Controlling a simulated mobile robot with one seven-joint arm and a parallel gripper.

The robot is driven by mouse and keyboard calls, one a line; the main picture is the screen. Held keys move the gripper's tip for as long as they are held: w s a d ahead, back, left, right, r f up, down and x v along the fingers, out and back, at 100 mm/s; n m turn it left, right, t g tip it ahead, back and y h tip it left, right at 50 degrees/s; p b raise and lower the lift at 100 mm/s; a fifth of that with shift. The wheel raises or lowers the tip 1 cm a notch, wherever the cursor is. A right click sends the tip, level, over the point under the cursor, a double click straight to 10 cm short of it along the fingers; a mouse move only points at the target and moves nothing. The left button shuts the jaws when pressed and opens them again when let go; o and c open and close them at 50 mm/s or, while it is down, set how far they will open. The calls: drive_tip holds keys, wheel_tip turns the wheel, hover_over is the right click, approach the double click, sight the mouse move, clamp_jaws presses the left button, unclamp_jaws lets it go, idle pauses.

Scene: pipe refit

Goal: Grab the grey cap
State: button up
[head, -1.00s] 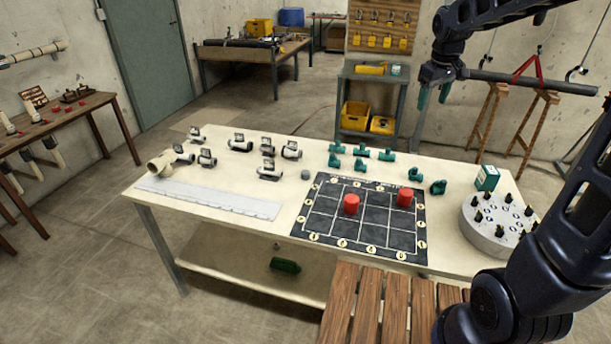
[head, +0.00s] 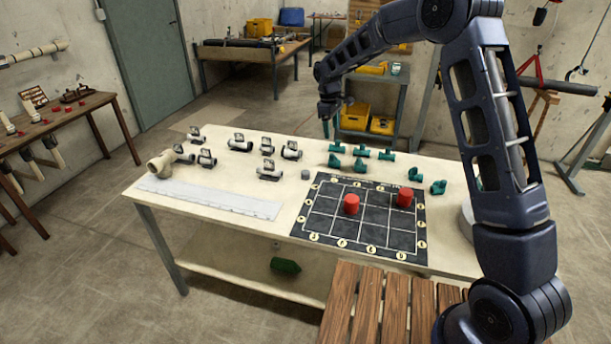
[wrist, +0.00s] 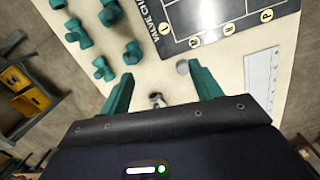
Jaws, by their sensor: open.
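The grey cap (head: 305,174) is a small grey cylinder on the table, just left of the black mat's upper left corner. In the wrist view the cap (wrist: 182,67) shows next to the tip of the right finger, partly covered by it. My gripper (head: 326,127) is high near the table's far edge, above and beyond the cap. In the wrist view my gripper (wrist: 161,75) has its two green fingers wide apart, with nothing held between them. A grey and white fitting (wrist: 156,99) shows farther down between the fingers.
Several grey-white fittings (head: 268,171) stand left of the cap, and several green fittings (head: 361,166) to its right. The black grid mat (head: 330,222) carries two red cylinders (head: 351,204). A white ruled strip (head: 210,197) lies at the front left.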

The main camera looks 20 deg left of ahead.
drive_tip(key=s+a+f+n, duration=0.2)
drive_tip(key=a+f+n, duration=0.1)
drive_tip(key=a+f, duration=0.8)
hover_over(305, 171)
drive_tip(key=shift+h, duration=0.3)
drive_tip(key=f, duration=0.5)
drive_tip(key=shift+s+a, duration=0.1)
drive_tip(key=shift+s, duration=0.15)
drive_tip(key=shift+w+f, duration=0.15)
drive_tip(key=shift+f, duration=2.65)
drive_tip(key=c, duration=1)
drive_tip(key=shift+r, duration=0.1)
drive_tip(key=shift+c, duration=0.2)
